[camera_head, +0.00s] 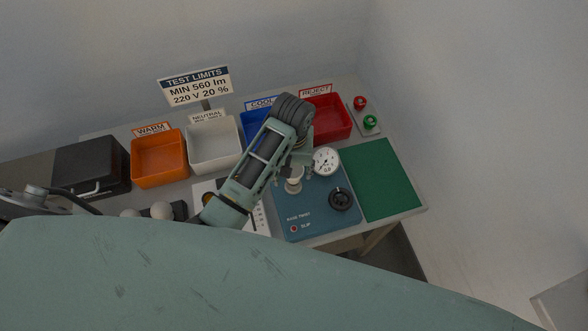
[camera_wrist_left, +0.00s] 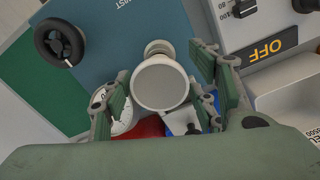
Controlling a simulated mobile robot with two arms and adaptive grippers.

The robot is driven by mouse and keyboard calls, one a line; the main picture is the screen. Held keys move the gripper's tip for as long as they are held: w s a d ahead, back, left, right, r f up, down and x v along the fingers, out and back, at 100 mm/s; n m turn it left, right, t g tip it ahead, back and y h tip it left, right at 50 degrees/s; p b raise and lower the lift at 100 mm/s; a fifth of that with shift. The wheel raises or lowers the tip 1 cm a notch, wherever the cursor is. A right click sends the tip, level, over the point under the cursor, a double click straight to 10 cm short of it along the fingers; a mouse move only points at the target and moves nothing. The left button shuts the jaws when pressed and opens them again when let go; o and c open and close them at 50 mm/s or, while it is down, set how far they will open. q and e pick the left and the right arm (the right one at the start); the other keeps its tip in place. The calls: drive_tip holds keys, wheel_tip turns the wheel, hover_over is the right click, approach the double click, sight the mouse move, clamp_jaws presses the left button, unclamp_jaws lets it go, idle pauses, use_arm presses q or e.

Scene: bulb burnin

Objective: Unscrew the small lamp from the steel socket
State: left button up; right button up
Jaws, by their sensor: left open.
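In the head view the lamp (camera_head: 293,185) is a small pale shape on the blue tester (camera_head: 315,212), partly hidden by my gripper. In the wrist view the fingers of my left gripper (camera_wrist_left: 163,88) are open, one on each side of the lamp, with visible gaps. My right gripper is not in view.
A round gauge (camera_head: 326,161) stands close beside the gripper, and a black knob (camera_head: 340,199) is on the tester. Orange (camera_head: 160,172), white (camera_head: 214,160), blue (camera_head: 250,124) and red (camera_head: 334,131) bins line the back. A green mat (camera_head: 372,180) is bare.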

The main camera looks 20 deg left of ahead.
use_arm(q)
drive_tip(key=m, duration=0.7)
drive_tip(key=shift+a, duration=0.25)
drive_tip(key=m, duration=0.5)
drive_tip(key=shift+a+m, duration=0.1)
drive_tip(key=shift+m, duration=1.5)
drive_tip(key=c, duration=1)
drive_tip(key=n, duration=0.7)
drive_tip(key=shift+d+r, duration=0.15)
drive_tip(key=shift+d, duration=0.1)
drive_tip(key=n, duration=0.5)
drive_tip(key=shift+d, duration=0.1)
drive_tip(key=shift+w+n, duration=0.15)
drive_tip(key=shift+n, duration=0.45)
drive_tip(key=shift+r, duration=0.1)
